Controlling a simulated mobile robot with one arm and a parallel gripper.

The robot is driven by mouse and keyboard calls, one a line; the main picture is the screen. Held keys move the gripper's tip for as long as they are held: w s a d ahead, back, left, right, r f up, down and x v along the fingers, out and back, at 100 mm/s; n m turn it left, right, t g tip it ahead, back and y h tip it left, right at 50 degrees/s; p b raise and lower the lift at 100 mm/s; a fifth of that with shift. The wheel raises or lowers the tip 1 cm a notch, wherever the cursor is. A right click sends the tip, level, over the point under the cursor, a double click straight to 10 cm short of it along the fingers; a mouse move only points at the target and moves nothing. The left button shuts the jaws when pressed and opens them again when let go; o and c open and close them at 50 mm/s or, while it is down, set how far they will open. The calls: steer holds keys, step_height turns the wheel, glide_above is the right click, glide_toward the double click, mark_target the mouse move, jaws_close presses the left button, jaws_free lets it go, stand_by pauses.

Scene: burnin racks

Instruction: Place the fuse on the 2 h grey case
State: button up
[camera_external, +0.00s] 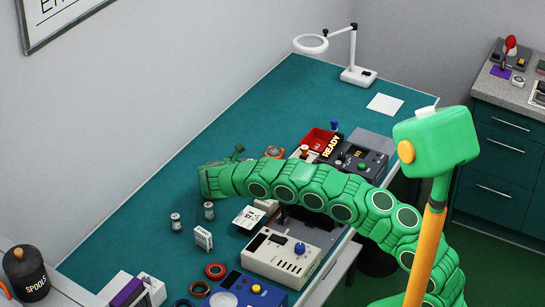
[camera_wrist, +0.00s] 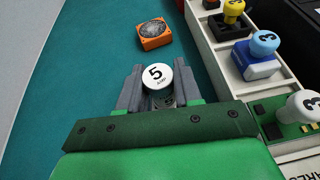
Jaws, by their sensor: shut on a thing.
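In the external view my gripper (camera_external: 212,180) is over the teal table, left of the rack row; the held fuse cannot be made out there. A light grey case with a blue knob (camera_external: 275,258) stands at the front of the table. No 2 h label can be read, so I cannot tell which case bears it.
In the wrist view an orange box (camera_wrist: 153,36) lies ahead. A pale rack at right holds a yellow-knobbed part (camera_wrist: 232,12), a blue part (camera_wrist: 256,66) and a white-knobbed board (camera_wrist: 300,112).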

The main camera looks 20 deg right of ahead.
steer(key=shift+f, duration=0.1)
steer(key=o, duration=1)
steer(key=shift+s+a+r, duration=0.1)
steer(key=shift+a+r, duration=0.05)
steer(key=shift+r, duration=0.05)
steer(key=v, duration=1.1)
steer(key=shift+s+a+r, duration=0.2)
